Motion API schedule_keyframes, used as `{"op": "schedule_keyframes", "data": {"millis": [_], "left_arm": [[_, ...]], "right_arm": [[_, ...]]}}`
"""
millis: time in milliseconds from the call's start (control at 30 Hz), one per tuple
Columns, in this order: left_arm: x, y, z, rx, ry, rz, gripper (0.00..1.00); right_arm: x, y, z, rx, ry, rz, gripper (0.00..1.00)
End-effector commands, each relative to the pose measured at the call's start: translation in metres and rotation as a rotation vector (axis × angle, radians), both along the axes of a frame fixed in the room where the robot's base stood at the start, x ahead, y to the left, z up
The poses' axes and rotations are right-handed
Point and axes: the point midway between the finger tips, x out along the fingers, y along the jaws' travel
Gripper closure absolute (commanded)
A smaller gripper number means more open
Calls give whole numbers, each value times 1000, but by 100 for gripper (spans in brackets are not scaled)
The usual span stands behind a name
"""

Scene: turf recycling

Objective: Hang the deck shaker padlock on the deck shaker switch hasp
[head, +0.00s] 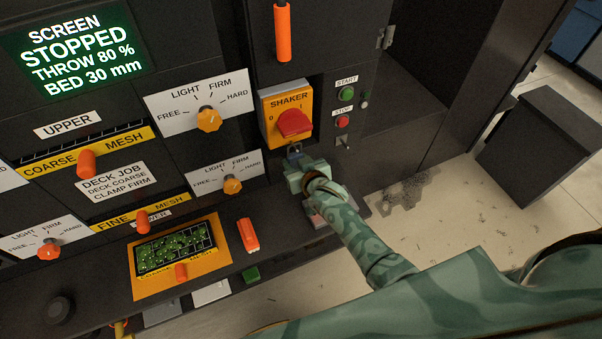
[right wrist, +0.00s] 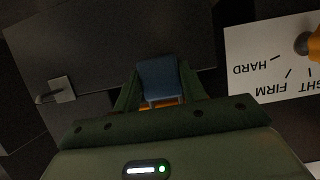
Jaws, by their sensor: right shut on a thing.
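The deck shaker switch (head: 287,112) is a yellow plate marked SHAKER, 0 and 1, with a red knob (head: 293,123) on the black panel. My right gripper (head: 296,160) is just below the plate's lower edge. It is shut on the blue-grey padlock (head: 294,150). In the right wrist view the padlock (right wrist: 158,76) sits between the two green fingers (right wrist: 158,90), with a bit of orange below it. I cannot tell whether the padlock touches the switch. My left gripper is not in view.
The START button (head: 347,94) is above. A clamp dial (head: 232,185) is left of my gripper. The screen (head: 75,50) reads STOPPED.

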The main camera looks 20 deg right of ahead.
Motion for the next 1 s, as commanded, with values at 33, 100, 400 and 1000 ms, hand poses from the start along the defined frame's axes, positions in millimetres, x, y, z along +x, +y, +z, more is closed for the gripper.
{"op": "schedule_keyframes", "data": {"millis": [33, 100, 400, 1000], "left_arm": [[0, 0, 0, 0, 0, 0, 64], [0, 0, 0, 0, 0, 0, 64], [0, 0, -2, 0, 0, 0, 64], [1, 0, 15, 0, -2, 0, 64]], "right_arm": [[0, 0, 0, 0, -1, 0, 83], [0, 0, 0, 0, -1, 0, 83], [0, 0, -3, 0, -1, 0, 45], [-39, -3, 15, -1, 2, 0, 33]]}}
